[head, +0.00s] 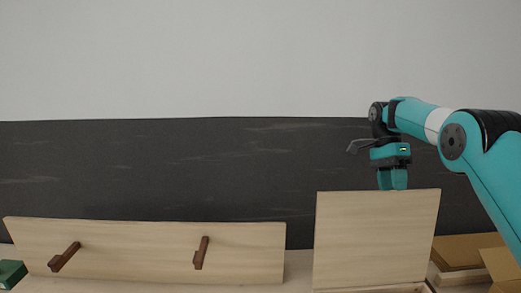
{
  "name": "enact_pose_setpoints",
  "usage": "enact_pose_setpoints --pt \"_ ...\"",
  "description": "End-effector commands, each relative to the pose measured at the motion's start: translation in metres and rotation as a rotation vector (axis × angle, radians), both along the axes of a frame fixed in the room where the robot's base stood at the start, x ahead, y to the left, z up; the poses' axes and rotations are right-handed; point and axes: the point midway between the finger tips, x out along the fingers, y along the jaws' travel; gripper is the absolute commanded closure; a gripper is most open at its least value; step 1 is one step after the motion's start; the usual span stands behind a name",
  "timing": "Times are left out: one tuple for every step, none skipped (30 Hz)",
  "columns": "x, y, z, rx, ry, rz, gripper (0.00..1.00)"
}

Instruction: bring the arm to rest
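My teal arm (490,165) reaches in from the right edge. My gripper (393,180) hangs down at its end, just above or behind the top edge of an upright pale wooden panel (375,240). The fingertips come close to that edge in the picture; I cannot tell if they touch it. I see nothing held between the fingers. Their gap is too small and too turned to judge whether they are open or shut.
A long pale wooden board (130,250) stands at the left with two dark brown pegs (64,257) (201,253) on its face. A green object (11,273) sits at the lower left. Cardboard box flaps (470,251) show at the lower right. A dark wall band (180,170) lies behind.

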Motion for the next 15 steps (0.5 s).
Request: enact_pose_setpoints --pt "-0.003 0.005 -0.003 0.017 -0.012 0.033 0.6" --pt "-0.004 0.008 -0.002 0.03 -0.02 0.057 0.6" --pt "-0.007 0.012 -0.003 0.048 -0.033 0.092 0.6" --pt "-0.01 0.016 -0.002 0.063 -0.043 0.121 0.6" --pt "-0.012 0.02 -0.002 0.079 -0.053 0.151 0.6" --pt "-0.016 0.026 -0.003 0.1 -0.068 0.195 0.6" --pt "-0.02 0.03 -0.003 0.117 -0.079 0.228 0.6" --pt "-0.023 0.035 -0.003 0.135 -0.092 0.264 0.6" --pt "-0.029 0.042 -0.004 0.162 -0.109 0.317 0.6" --pt "-0.035 0.048 -0.005 0.183 -0.125 0.363 0.6" --pt "-0.041 0.054 -0.006 0.207 -0.141 0.41 0.6" --pt "-0.051 0.063 -0.008 0.241 -0.165 0.481 0.6" --pt "-0.06 0.071 -0.01 0.268 -0.185 0.541 0.6" --pt "-0.07 0.079 -0.013 0.298 -0.206 0.606 0.6" --pt "-0.086 0.09 -0.017 0.34 -0.236 0.696 0.6"
